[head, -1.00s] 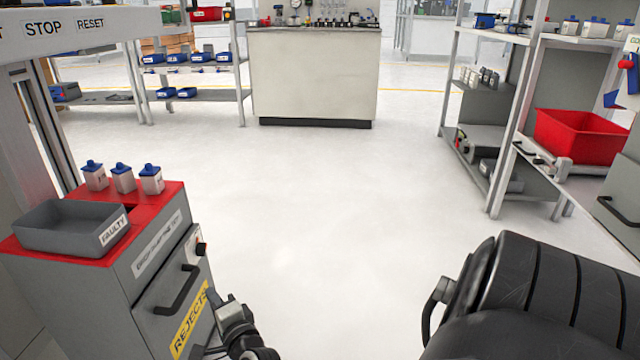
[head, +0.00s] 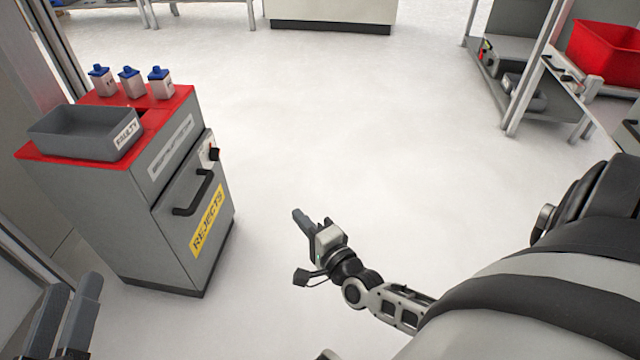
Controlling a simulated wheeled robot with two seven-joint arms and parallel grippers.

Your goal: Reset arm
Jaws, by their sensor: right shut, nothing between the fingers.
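My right gripper (head: 303,220) is in the middle of the head view, at the end of the arm that comes in from the lower right. Its fingers are together with nothing between them, above bare floor and to the right of the grey cabinet (head: 180,215). My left gripper (head: 72,290) shows at the bottom left corner, with its two dark fingers pointing up and a gap between their tips. It looks empty. The rest of the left arm is out of view.
The cabinet has a red top carrying a grey FAULTY bin (head: 75,140) and three blue-capped bottles (head: 130,82). A shelf with a red crate (head: 605,55) stands at the right. The middle floor is clear.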

